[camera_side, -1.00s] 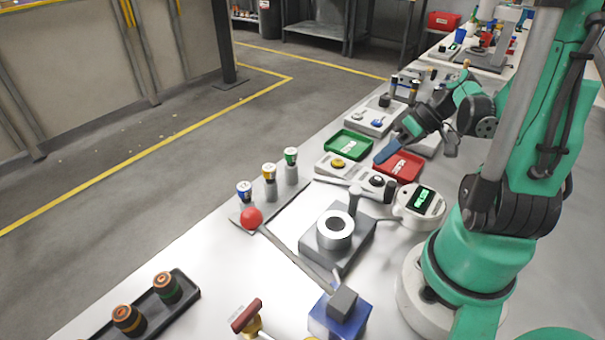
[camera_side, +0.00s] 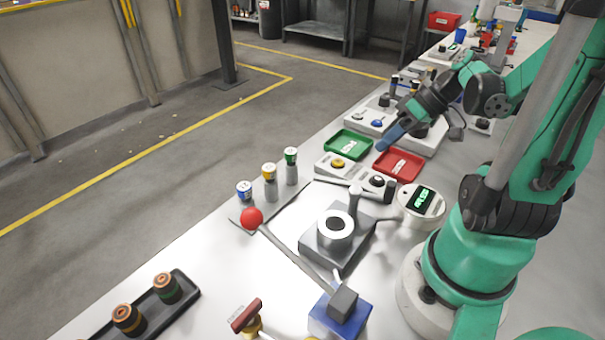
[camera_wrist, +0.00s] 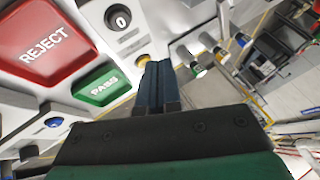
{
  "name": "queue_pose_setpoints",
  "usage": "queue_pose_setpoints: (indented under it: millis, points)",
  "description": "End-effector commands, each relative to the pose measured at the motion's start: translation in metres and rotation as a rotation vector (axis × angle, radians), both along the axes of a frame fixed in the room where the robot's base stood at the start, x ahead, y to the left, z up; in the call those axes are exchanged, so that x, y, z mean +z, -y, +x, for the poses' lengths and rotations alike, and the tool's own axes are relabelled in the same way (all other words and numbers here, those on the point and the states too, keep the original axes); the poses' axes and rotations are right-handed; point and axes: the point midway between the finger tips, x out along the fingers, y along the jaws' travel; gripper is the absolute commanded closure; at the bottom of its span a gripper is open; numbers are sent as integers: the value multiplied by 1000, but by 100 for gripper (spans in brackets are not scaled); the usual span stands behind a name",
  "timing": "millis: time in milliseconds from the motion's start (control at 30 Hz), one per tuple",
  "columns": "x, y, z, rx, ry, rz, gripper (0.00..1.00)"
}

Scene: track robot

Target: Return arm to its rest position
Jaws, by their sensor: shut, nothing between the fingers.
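My gripper (camera_side: 391,136) is shut and empty, its blue fingers held together above the bench between the green tray and the red tray. In the wrist view the closed fingers (camera_wrist: 157,86) point at the panel with the yellow button. The green tray (camera_side: 348,144) is marked PASS in the wrist view (camera_wrist: 100,86). The red tray (camera_side: 398,165) is marked REJECT in the wrist view (camera_wrist: 45,45). My fingers touch neither tray as far as I can tell.
A panel with a yellow button (camera_side: 338,163) and a black knob stands in front of the trays. Several capped cylinders (camera_side: 269,180) stand at the left.

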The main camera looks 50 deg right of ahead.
Motion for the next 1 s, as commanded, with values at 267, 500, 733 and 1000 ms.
queue_pose_setpoints:
  millis: [267,500,733,1000]
  points:
    - [4,-41,33,4,-127,-147,100]
    - [23,-101,64,-5,-53,-376,100]
    - [40,-140,75,10,96,-440,100]
    - [44,-146,76,7,124,-442,100]
